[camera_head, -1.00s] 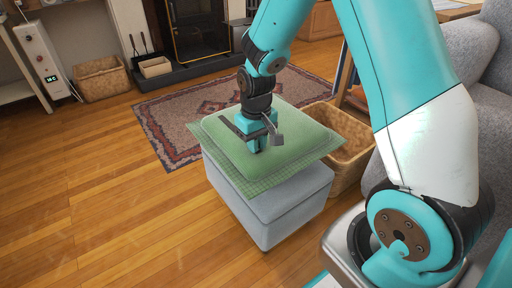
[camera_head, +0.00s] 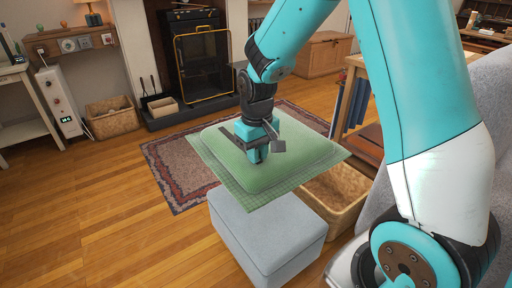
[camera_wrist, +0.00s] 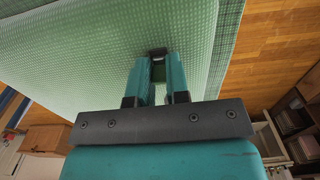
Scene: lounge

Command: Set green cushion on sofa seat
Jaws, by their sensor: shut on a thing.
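The green cushion (camera_head: 302,160), with a checked flat border, hangs from my gripper (camera_head: 257,153) above a blue-grey ottoman (camera_head: 270,232). My gripper is shut on the cushion's top near its middle. In the wrist view the cushion (camera_wrist: 90,50) fills the upper left, and the gripper fingers (camera_wrist: 158,82) press together on its fabric. The cushion looks roughly level and apart from the ottoman. A grey upholstered piece, likely the sofa (camera_head: 490,125), shows at the right edge; its seat is mostly hidden by my arm.
A wicker basket (camera_head: 335,199) stands right of the ottoman. A wooden shelf unit (camera_head: 352,100) with books stands behind it. A patterned rug (camera_head: 177,172) lies behind the ottoman, before the fireplace (camera_head: 200,60). The wooden floor at left is clear.

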